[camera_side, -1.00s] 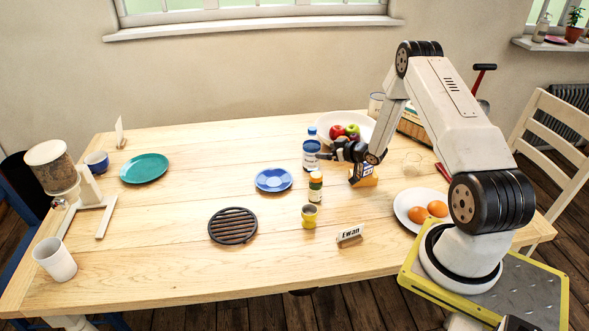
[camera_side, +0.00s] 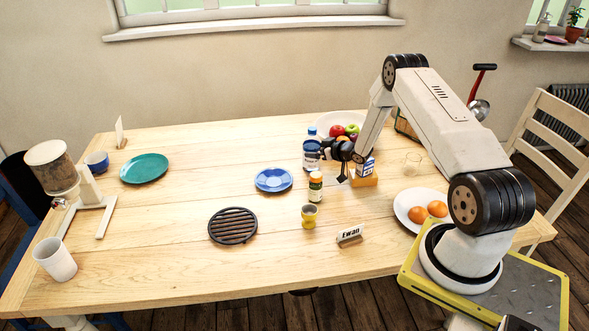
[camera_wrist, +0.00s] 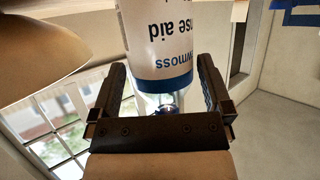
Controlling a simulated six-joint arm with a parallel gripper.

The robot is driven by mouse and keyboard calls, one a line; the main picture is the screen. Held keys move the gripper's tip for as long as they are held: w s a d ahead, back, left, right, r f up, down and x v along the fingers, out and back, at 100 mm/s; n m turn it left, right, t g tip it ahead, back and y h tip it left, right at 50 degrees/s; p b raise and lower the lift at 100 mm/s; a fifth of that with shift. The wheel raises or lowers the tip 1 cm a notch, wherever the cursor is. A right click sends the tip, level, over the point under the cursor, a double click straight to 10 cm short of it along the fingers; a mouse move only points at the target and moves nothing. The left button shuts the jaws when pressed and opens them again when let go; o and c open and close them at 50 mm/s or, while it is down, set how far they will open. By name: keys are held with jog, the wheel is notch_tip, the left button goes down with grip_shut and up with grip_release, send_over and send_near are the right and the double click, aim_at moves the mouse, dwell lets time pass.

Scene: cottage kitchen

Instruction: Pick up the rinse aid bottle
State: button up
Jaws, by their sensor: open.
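The rinse aid bottle (camera_side: 311,158), white and blue with a blue cap, stands upright on the table, left of my gripper (camera_side: 333,160) in the side view. In the wrist view the bottle (camera_wrist: 160,45) appears upside down, with its label reading "nse aid" and a blue band. My gripper (camera_wrist: 162,66) is open there, one finger on each side of the bottle, with a visible gap at each side. Whether a finger touches the bottle cannot be told.
A fruit bowl (camera_side: 325,122) stands behind.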

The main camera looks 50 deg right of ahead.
jog(key=shift+x, duration=1.45)
jog(key=c, duration=1.1)
jog(key=shift+c, duration=0.2)
jog(key=shift+r, duration=0.2)
jog(key=shift+r, duration=0.7)
jog(key=s+a+r, duration=0.6)
jog(key=s+r, duration=0.5)
jog(key=s, duration=0.1)
jog(key=shift+a+r, duration=0.15)
jog(key=shift+a, duration=0.25)
